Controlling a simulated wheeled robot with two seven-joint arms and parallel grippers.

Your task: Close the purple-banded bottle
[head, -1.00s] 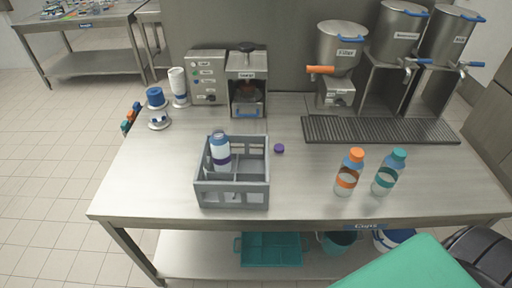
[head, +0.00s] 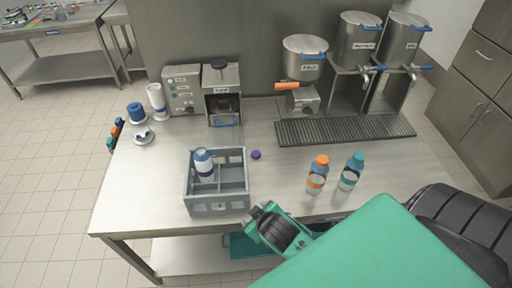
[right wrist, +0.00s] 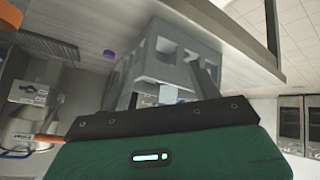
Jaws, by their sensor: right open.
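The purple-banded bottle (head: 205,168) stands in a left compartment of the grey crate (head: 220,207). It has a blue upper part and no purple cap on top. A small purple cap (head: 256,155) lies on the table just right of the crate. It also shows in the right wrist view (right wrist: 108,54), left of the crate (right wrist: 170,68). My right gripper (head: 258,213) is open and empty, near the table's front edge and right of the crate. Its two fingers (right wrist: 168,90) frame the crate in the right wrist view. My left gripper is not in view.
An orange-capped bottle (head: 317,176) and a teal-capped bottle (head: 351,172) stand to the right. Behind are a drip grate (head: 345,129), dispensers (head: 304,60) and a capping machine (head: 222,95). The table between cap and grate is clear.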

